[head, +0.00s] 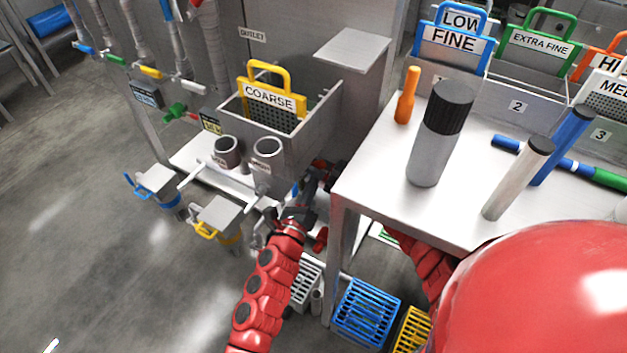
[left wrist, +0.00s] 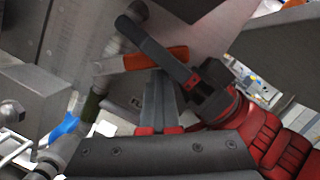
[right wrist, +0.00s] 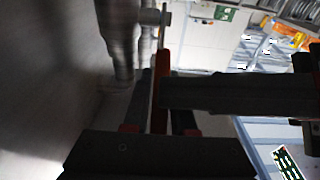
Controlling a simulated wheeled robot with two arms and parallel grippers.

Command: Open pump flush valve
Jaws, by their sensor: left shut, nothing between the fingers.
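The valve lever, an orange-red handle (left wrist: 158,59), sticks out from a metal pipe fitting in the left wrist view. It also shows as a narrow red strip (right wrist: 162,78) in the right wrist view. My left gripper (head: 318,178) is shut and empty under the basin's right side, its tips (left wrist: 158,78) just below the lever in its wrist view. My right gripper (left wrist: 135,30) reaches in from the right, a dark finger crossing the lever. Its fingers (right wrist: 160,88) lie on either side of the red strip; whether they grip it is unclear. In the head view the valve is hidden.
A grey basin (head: 318,112) with a yellow COARSE screen (head: 269,94) stands above the grippers. A steel table (head: 385,190) with bottles is close on the right. Blue (head: 366,312) and yellow (head: 411,330) crates sit below. Open floor (head: 80,250) lies at left.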

